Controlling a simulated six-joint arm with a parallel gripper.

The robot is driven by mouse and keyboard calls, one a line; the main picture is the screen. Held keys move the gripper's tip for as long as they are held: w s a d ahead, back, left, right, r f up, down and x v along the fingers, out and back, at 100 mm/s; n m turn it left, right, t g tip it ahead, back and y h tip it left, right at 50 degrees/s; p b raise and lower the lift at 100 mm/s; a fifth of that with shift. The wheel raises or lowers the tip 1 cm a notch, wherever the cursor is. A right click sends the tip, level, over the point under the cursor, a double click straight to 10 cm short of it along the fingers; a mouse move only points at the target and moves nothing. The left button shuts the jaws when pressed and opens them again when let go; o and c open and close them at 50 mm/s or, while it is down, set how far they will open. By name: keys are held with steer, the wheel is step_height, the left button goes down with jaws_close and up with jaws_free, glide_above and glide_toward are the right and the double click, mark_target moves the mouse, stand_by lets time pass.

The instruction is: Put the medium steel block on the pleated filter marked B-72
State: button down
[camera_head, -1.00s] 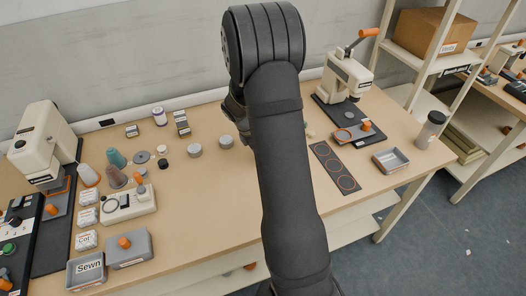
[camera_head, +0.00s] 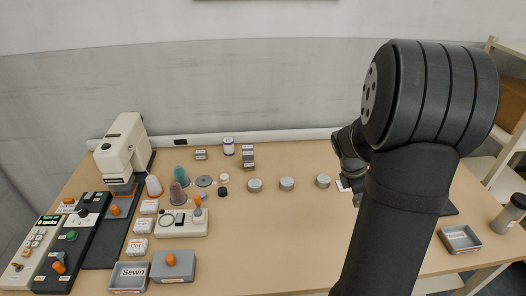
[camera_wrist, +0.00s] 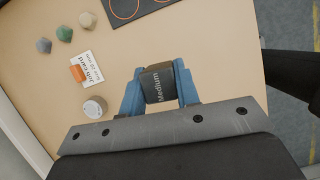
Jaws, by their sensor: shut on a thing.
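My gripper (camera_wrist: 160,88) is shut on a dark block (camera_wrist: 157,84) with "Medium" printed on it, seen between the blue fingers in the wrist view. The block is held over the tabletop; its height cannot be told. Round grey pieces, probably the pleated filters, stand in a row in the head view: left (camera_head: 255,185), middle (camera_head: 287,183) and right (camera_head: 323,181). One round pale piece (camera_wrist: 95,107) shows in the wrist view, left of my gripper and apart from it. I cannot read B-72 on any of them. In the head view my arm mostly hides the gripper.
A printed card (camera_wrist: 88,70) with an orange item lies near the round piece, with several small coloured lumps (camera_wrist: 64,33) beyond. A dark mat with orange rings (camera_wrist: 135,8) lies at the top. A grey tray (camera_head: 460,239) stands right. The front middle of the table is clear.

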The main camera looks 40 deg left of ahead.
steer(key=w+a+r+n+t+y, duration=0.1)
steer(key=w+a+r+n+y, duration=0.2)
steer(key=a, duration=0.9)
steer(key=w+a+n, duration=0.3)
steer(key=a+n, duration=0.3)
steer(key=a, duration=0.5)
steer(key=w+a+r+n+t+y, duration=0.1)
steer(key=w+a+r+n+y, duration=0.2)
steer(key=a, duration=0.9)
steer(key=n+g, duration=0.2)
steer(key=n, duration=0.5)
glide_above(228, 138)
steer(key=d, duration=0.1)
steer(key=shift+y, duration=0.4)
steer(key=f, duration=0.5)
steer(key=shift+s+f, duration=0.35)
steer(key=shift+s, duration=0.05)
steer(key=shift+f, duration=2)
steer(key=shift+f, duration=0.1)
steer(key=c, duration=1.1)
jaws_free()
steer(key=shift+s+f, duration=0.1)
